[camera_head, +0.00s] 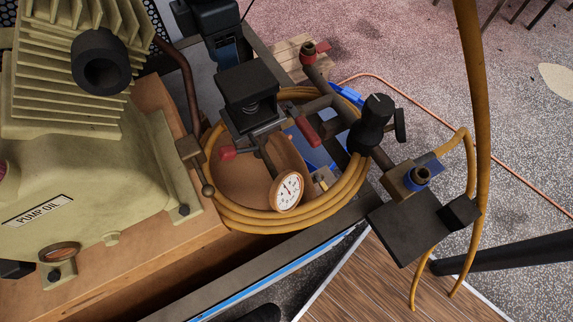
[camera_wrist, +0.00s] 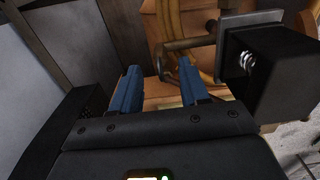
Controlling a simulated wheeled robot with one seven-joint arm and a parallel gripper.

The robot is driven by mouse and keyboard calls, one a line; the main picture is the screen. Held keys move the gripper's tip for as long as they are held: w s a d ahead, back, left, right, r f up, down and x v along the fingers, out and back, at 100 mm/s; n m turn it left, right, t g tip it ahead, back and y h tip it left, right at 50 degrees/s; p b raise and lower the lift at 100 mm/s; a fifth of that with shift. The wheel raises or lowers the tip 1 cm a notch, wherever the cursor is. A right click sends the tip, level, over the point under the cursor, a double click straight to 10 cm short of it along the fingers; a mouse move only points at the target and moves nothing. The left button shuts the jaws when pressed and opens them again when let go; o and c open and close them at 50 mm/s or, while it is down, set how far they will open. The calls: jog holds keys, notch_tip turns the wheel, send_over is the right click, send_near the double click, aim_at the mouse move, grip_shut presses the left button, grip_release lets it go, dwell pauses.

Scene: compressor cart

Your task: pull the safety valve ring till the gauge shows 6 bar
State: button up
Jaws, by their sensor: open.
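The round pressure gauge (camera_head: 287,191) has a white dial and copper-coloured rim and faces the head camera; its reading is too small to tell. My gripper (camera_head: 229,56) is at the top of the head view, just behind a black box (camera_head: 248,86) with a spring under its cover. In the wrist view my gripper (camera_wrist: 160,68) has its two blue fingers apart, with nothing held between them. The black box (camera_wrist: 277,72) is to their right there, and pipework (camera_wrist: 188,44) lies beyond the fingertips. I cannot clearly make out the safety valve ring in either view.
A ribbed pump (camera_head: 75,150) labelled PUMP OIL fills the left. A coiled yellow hose (camera_head: 245,219) surrounds the pipe fittings. A red-ended lever (camera_head: 228,153) and a black knob (camera_head: 374,112) stick out nearby. Open floor (camera_head: 400,40) lies at the upper right.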

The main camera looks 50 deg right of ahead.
jog(key=shift+r, duration=0.15)
jog(key=shift+r+p, duration=2.75)
jog(key=shift+r, duration=0.1)
